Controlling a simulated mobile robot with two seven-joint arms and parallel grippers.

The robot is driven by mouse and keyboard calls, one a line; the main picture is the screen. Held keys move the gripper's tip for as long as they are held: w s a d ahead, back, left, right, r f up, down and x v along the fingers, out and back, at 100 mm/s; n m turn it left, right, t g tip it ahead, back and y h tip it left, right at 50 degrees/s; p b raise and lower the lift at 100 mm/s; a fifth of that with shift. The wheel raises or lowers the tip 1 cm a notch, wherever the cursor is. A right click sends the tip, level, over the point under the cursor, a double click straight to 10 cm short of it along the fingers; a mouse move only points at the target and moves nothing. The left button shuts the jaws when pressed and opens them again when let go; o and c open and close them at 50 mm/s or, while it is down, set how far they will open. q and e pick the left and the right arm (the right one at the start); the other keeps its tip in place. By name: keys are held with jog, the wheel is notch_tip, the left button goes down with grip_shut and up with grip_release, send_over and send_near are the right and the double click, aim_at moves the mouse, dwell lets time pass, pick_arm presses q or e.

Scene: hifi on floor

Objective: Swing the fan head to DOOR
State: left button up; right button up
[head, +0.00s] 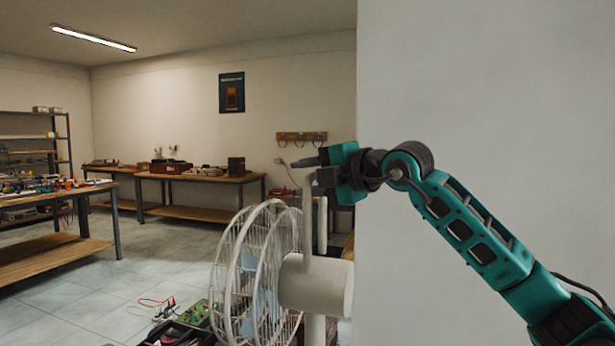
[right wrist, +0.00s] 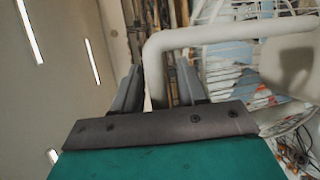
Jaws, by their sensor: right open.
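The white fan (head: 255,270) stands at the lower middle of the head view. Its wire cage faces left, and its round motor housing (head: 318,285) is to the right of the cage. A bent white tube handle (head: 306,225) rises from the housing. My right gripper (head: 312,172) is open at the top of this handle. In the right wrist view the handle (right wrist: 225,35) bends across, and its upright part shows between my two open fingers (right wrist: 158,88). I cannot tell whether either finger touches it. No DOOR marking is visible. My left gripper is not in view.
A plain pale wall (head: 480,110) fills the right side, close behind my right arm. A toolbox (head: 180,335) and a green circuit board (head: 196,313) lie on the floor left of the fan. Workbenches (head: 200,178) stand farther back, with clear tiled floor (head: 150,255) between.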

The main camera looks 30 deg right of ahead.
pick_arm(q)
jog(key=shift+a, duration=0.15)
pick_arm(e)
grip_shut()
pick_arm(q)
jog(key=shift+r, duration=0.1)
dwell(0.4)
